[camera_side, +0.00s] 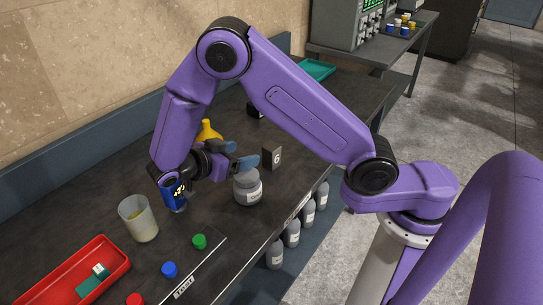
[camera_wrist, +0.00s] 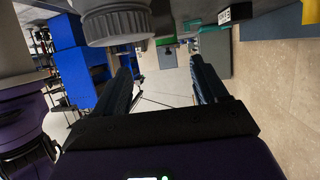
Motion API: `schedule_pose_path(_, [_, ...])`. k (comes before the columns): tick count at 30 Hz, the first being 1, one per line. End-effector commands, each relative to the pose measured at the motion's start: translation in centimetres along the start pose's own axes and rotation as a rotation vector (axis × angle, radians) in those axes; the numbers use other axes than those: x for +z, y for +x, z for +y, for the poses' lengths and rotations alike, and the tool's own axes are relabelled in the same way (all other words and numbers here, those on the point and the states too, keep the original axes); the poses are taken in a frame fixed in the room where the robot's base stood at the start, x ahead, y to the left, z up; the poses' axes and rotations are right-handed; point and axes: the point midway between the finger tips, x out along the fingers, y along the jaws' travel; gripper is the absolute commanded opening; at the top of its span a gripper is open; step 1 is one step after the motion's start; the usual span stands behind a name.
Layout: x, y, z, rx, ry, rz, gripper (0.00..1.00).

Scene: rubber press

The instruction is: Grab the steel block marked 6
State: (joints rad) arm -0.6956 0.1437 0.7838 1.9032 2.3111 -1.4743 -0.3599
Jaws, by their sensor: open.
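The steel block marked 6 (camera_side: 272,157) is a dark block with a white 6 on its face, standing on the dark bench behind and right of a grey jar. My gripper (camera_side: 246,154) is just left of the block, level and pointing toward it. Its two blue-grey fingers are apart with nothing between them. In the wrist view my gripper (camera_wrist: 160,66) also shows spread fingers with an empty gap. I cannot make out the block marked 6 there.
The grey lidded jar (camera_side: 248,190) stands close below my fingers; its ribbed lid also shows in the wrist view (camera_wrist: 115,24). A blue can (camera_side: 174,197), a beaker (camera_side: 138,220), a yellow flask (camera_side: 208,131), a red tray (camera_side: 72,285) and coloured caps are nearby.

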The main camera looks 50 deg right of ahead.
Motion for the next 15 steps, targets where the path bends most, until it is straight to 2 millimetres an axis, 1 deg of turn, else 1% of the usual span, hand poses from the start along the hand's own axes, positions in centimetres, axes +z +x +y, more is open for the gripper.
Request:
schedule_pose_path(1, [-0.1, 1.1, 0.0, 0.004, -0.001, 0.002, 0.72])
schedule_pose_path(3, [0.0, 2.4, 0.0, 0.004, -0.001, 0.0, 0.72])
schedule_pose_path(9, [0.0, 5.6, -0.1, 0.002, 0.0, 0.0, 0.72])
schedule_pose_path(12, [0.0, 6.5, -0.1, 0.001, 0.0, -0.001, 0.72])
schedule_pose_path(15, [0.0, 7.0, -0.1, 0.0, 0.001, -0.001, 0.72])
